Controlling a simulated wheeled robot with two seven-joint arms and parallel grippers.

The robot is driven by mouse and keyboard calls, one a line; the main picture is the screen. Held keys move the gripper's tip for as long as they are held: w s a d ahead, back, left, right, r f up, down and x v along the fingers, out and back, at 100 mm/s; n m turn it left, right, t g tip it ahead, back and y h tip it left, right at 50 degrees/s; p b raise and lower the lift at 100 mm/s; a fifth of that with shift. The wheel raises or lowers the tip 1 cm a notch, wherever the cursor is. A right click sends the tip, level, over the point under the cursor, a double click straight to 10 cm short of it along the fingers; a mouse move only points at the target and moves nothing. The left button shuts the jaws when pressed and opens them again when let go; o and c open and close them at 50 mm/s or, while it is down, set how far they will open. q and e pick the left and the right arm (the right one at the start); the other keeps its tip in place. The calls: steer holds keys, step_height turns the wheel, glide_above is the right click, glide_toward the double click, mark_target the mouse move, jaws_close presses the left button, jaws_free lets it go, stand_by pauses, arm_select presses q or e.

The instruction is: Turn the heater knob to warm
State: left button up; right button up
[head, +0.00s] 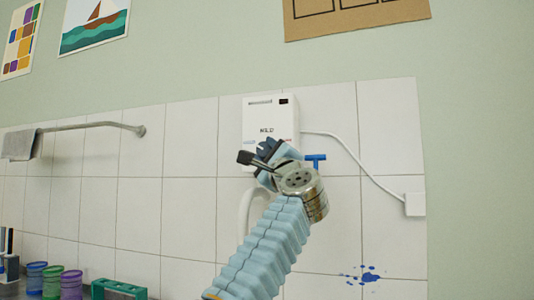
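The heater (258,120) is a white box on the tiled wall near the middle of the head view. It has dark lettering in the middle, small bluish marks at lower left and reddish marks at lower right. My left gripper (260,158) is in front of the heater's lower part, on a light blue sleeved arm rising from below. It covers the area below the lettering, so I cannot make out the knob or whether the gripper touches it. The finger opening is not clear. My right gripper is not in view.
A white cord (350,153) runs to a wall box (414,204). A rail (90,126) with a grey cloth (20,145) projects at left. Colored jars (72,284) stand at lower left.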

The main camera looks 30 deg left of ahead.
arm_select(q)
steer(key=c, duration=0.3)
steer(key=shift+s+a+f+m+t+b, duration=0.15)
steer(key=shift+f+m+t+b, duration=0.2)
steer(key=shift+m+b, duration=0.35)
steer(key=shift+r+t, duration=0.1)
steer(key=shift+t, duration=0.25)
steer(key=shift+r, duration=0.15)
steer(key=o, duration=1.1)
steer(key=shift+c, duration=0.2)
